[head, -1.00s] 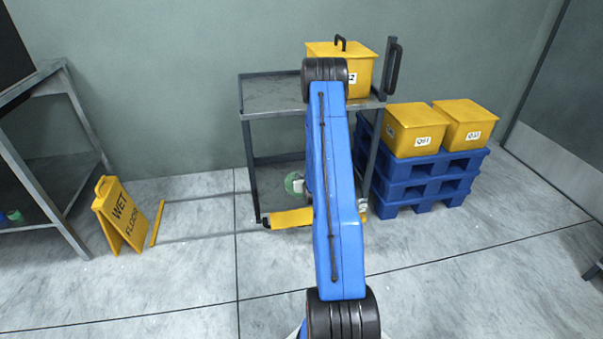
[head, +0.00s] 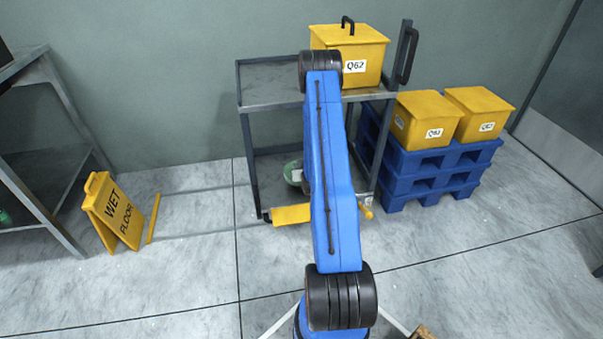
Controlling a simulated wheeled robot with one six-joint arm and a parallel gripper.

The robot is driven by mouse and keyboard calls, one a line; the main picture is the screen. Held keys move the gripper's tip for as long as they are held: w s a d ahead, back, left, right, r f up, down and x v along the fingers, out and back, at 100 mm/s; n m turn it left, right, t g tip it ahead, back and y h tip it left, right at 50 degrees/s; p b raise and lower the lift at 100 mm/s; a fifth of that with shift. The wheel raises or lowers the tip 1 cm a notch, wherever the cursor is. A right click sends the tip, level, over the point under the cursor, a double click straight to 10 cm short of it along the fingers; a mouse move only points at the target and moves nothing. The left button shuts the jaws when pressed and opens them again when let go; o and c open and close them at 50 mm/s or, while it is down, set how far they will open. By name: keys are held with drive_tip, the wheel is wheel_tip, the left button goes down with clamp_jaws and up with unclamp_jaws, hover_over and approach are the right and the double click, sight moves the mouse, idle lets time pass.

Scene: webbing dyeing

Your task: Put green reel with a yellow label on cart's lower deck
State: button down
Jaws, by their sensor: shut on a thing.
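The cart (head: 265,101) stands against the back wall, with an upper deck and a lower deck (head: 262,181). A green round thing (head: 290,173) with a pale patch shows at the lower deck, partly behind my blue arm. It may be the green reel, but I can make out no yellow label, and I cannot tell whether it rests on the deck or is held. My arm rises in front of the cart and hides the middle of both decks. My gripper is hidden behind the arm.
A yellow lidded bin (head: 377,60) marked Q62 sits on the upper deck. Blue pallets (head: 425,165) with two yellow bins (head: 425,112) stand at right. A wet floor sign (head: 115,212) and a grey rack (head: 30,205) are at left. Yellow parts (head: 291,214) show low at the cart's front.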

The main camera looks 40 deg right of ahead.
drive_tip(key=shift+f, duration=2)
drive_tip(key=shift+f, duration=0.15)
drive_tip(key=c, duration=1.2)
unclamp_jaws()
drive_tip(key=v, duration=1.2)
drive_tip(key=shift+s, duration=0.1)
